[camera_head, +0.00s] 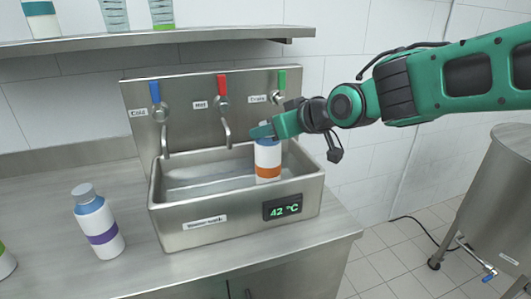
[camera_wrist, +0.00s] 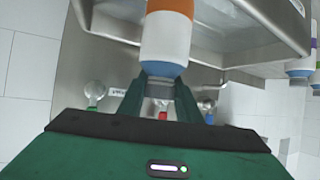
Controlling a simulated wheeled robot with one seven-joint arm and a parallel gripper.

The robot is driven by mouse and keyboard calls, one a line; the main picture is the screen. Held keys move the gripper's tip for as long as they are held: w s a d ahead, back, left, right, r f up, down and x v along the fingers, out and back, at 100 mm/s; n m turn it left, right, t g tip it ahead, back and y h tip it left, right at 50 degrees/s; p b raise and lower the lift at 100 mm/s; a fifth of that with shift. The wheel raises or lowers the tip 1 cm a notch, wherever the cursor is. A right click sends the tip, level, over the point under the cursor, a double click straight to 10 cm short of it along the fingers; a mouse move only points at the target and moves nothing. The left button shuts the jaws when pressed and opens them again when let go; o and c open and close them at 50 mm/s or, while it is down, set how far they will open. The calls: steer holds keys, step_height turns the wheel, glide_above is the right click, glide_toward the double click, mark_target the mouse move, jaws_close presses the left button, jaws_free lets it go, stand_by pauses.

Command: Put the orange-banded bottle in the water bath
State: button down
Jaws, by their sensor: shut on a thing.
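The white bottle with an orange band (camera_head: 268,160) is upright at the right end of the water bath (camera_head: 180,240), a steel basin with water in it. Its lower part is inside the basin walls; I cannot tell whether its base touches the bottom. My gripper (camera_head: 264,130) is shut on the bottle's top from the right. In the wrist view the two fingers (camera_wrist: 158,98) close around the grey cap, and the bottle (camera_wrist: 166,40) extends away with its orange band at the frame's top. The bath display reads 42 °C.
A purple-banded bottle (camera_head: 98,222) stands on the counter left of the bath. Three taps with blue, red and green handles are behind the basin; the red one (camera_head: 222,88) has a spout over it. A shelf (camera_head: 150,38) holds more bottles. A steel tank (camera_head: 500,190) stands at right.

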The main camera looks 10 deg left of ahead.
mark_target(267, 145)
steer(key=shift+f, duration=2.2)
steer(key=c, duration=1.3)
jaws_free()
steer(key=shift+o, duration=0.2)
steer(key=v, duration=1.2)
steer(key=shift+d+f, duration=0.1)
steer(key=shift+d, duration=0.05)
